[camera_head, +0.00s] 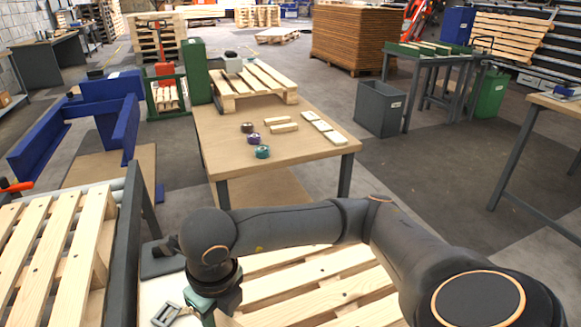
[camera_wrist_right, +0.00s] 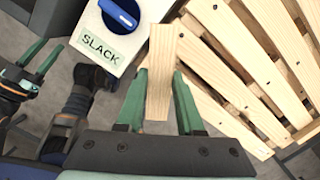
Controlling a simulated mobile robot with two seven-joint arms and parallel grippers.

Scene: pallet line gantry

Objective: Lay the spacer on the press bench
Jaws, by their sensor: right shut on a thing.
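My right gripper (camera_wrist_right: 159,92) is shut on a pale wooden spacer (camera_wrist_right: 160,75), a short flat block that sticks out past the fingertips. In the head view my right arm reaches across to the lower left, and its gripper (camera_head: 205,303) is mostly hidden at the bottom edge. A wooden-topped bench (camera_head: 222,155), apparently the press bench, stands beyond the arm, apart from the gripper. What seems to be my left gripper (camera_wrist_right: 20,90) shows partly at the left edge of the wrist view; its jaw state is unclear.
The bench carries a pallet (camera_head: 262,84), several pale blocks (camera_head: 284,128) and rolls, one teal (camera_head: 262,152). Its front left top is bare. A slatted pallet (camera_head: 318,283) lies below my arm. A white box marked SLACK (camera_wrist_right: 112,38) with a blue knob is near the spacer.

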